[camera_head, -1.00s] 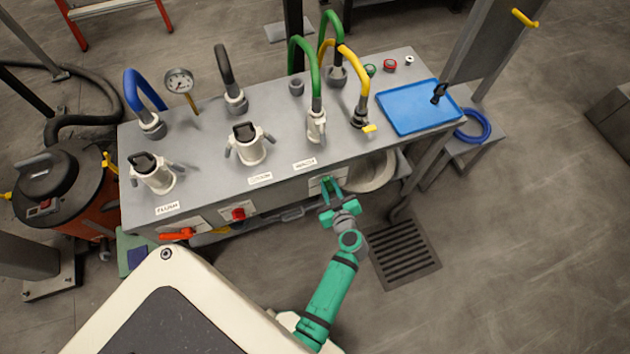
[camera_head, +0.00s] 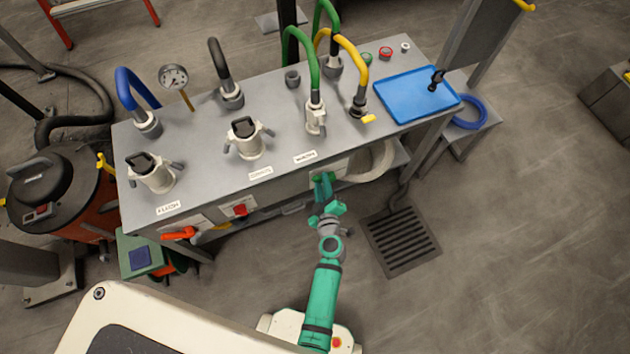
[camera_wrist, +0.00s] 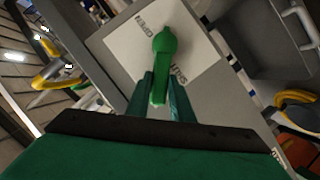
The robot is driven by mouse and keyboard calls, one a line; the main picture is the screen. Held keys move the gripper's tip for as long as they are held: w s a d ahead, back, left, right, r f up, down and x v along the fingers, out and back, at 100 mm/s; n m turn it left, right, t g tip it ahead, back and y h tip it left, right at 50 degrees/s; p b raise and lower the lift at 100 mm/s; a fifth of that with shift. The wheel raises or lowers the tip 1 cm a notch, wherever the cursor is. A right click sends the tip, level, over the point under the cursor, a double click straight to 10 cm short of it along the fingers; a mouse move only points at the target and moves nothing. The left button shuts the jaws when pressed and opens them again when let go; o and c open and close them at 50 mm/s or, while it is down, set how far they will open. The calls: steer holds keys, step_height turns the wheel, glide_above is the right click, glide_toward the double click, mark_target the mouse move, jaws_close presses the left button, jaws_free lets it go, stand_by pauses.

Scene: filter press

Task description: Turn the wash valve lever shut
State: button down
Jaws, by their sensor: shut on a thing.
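The wash valve lever (camera_wrist: 163,62) is green and sits on a white plate (camera_wrist: 196,38) on the bench's front panel. The plate has two printed words, apparently OPEN at the upper left and SHUT by the lever's lower right. The lever points down in the wrist view, its free end between my fingers. My gripper (camera_wrist: 164,100) is shut on the lever, one finger on each side. In the head view my gripper (camera_head: 321,184) is at the bench front below the right-hand label, and it largely hides the lever.
The grey bench (camera_head: 225,180) carries capped fittings, hoses and a blue tray (camera_head: 415,95). An orange-red lever (camera_head: 178,234) and a red knob (camera_head: 240,210) are left along the front. A white basin (camera_head: 372,163) is close right of my gripper. A floor grate (camera_head: 400,240) lies below.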

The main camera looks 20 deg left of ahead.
stand_by(0.5)
steer(key=c, duration=1.6)
jaws_free()
steer(key=shift+o, duration=0.2)
steer(key=v, duration=1)
steer(key=shift+s+d, duration=0.15)
steer(key=shift+s, duration=0.15)
steer(key=s+d+m+h, duration=0.3)
steer(key=s+d+m, duration=0.1)
steer(key=s, duration=0.4)
steer(key=s+d+r+m+t+h, duration=0.1)
steer(key=s+r+m, duration=0.4)
steer(key=r, duration=0.5)
steer(key=s+d+r+m+h, duration=0.2)
steer(key=s+r+m, duration=0.3)
steer(key=s+r, duration=0.4)
step_height(320, 180, up, 2)
steer(key=shift+r+t, duration=0.1)
steer(key=shift+t, duration=0.3)
